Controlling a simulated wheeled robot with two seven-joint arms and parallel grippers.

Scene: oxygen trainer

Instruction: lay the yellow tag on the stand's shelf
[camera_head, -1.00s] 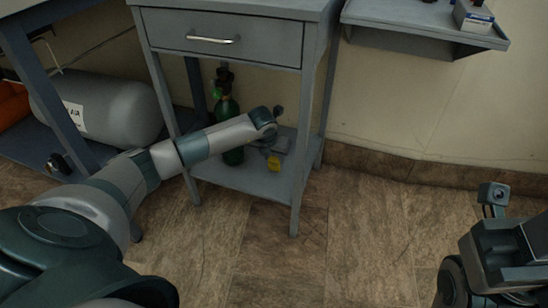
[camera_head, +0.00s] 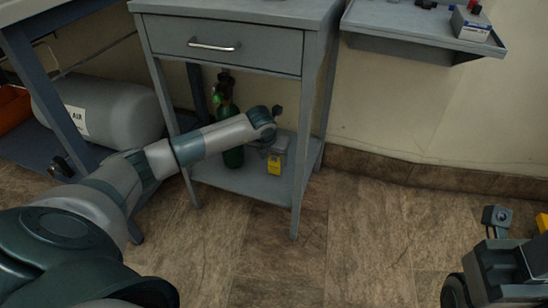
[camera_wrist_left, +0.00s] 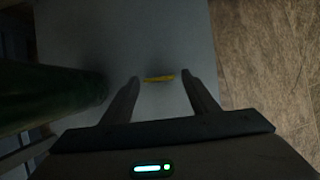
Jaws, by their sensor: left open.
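The yellow tag (camera_head: 274,164) shows at the stand's lower shelf, just below my left gripper (camera_head: 280,146). In the left wrist view the tag (camera_wrist_left: 159,78) is a thin yellow strip between the tips of my left gripper (camera_wrist_left: 160,80), over the grey shelf (camera_wrist_left: 160,35). The left gripper is open, with a gap between each finger and the tag. I cannot tell whether the tag touches the shelf. The stand (camera_head: 300,190) has a drawer above the open shelf. Part of my right wrist shows at the lower right; its fingers are out of view.
A green cylinder (camera_head: 232,156) stands on the shelf, left of the left gripper, and looms in the left wrist view (camera_wrist_left: 45,95). A large grey tank (camera_head: 110,110) lies at left. A wall shelf (camera_head: 400,22) holds a small box (camera_head: 470,25).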

